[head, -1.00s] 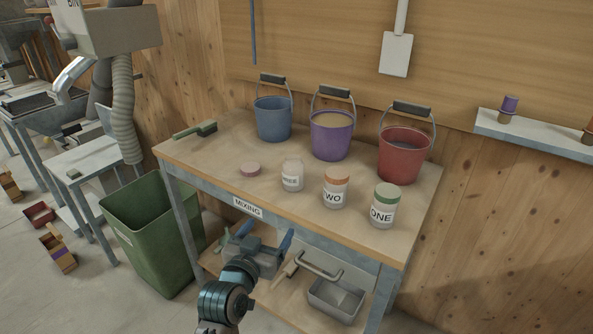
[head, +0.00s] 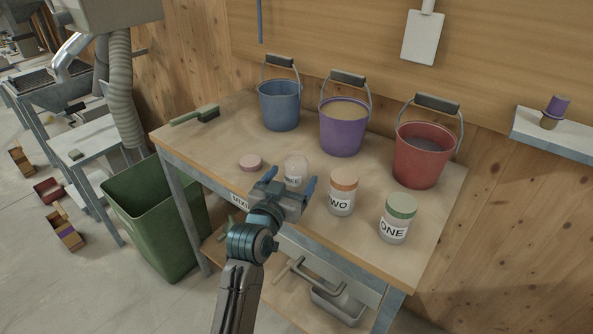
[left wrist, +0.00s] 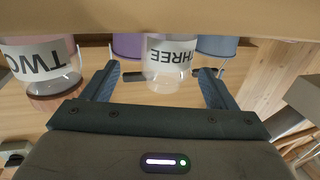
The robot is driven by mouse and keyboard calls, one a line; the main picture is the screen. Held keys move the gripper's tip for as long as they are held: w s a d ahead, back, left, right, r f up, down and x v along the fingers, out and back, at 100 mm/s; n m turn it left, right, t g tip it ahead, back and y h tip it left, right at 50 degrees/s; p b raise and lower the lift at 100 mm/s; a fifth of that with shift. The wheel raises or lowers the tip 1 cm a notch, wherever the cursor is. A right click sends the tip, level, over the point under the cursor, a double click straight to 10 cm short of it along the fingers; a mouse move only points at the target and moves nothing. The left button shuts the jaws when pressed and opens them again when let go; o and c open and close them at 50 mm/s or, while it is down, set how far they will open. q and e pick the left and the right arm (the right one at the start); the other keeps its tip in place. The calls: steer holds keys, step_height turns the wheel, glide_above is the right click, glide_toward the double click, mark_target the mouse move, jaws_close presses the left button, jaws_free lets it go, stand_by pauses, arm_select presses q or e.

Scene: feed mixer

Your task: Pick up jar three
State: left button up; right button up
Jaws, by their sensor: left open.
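Jar three (head: 296,165) is a clear, lidless jar with a white label, standing on the workbench near its front edge. Its lower part is hidden by my left gripper in the head view. My left gripper (head: 289,184) is open and empty, in front of the jar. In the left wrist view, jar three (left wrist: 168,60) appears between the two fingers, beyond their tips or at them; I cannot tell how deep it sits. A pink lid (head: 250,162) lies on the bench left of the jar. My right gripper is not in view.
Jar two (head: 342,193), orange-lidded, stands close on the right, and green-lidded jar one (head: 397,220) is further right. Blue (head: 279,107), purple (head: 341,130) and red (head: 421,158) buckets stand behind. A brush (head: 208,114) lies back left. A green bin (head: 160,225) stands left of the bench.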

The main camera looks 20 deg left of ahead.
mark_target(291, 176)
arm_select(q)
steer(key=w, duration=0.4)
steer(key=shift+w+a+f+p, duration=0.2)
steer(key=shift+w+f+p, duration=0.05)
steer(key=shift+f+p, duration=0.05)
steer(key=shift+w, duration=0.35)
steer(key=shift+s, duration=0.1)
steer(key=shift+c, duration=0.4)
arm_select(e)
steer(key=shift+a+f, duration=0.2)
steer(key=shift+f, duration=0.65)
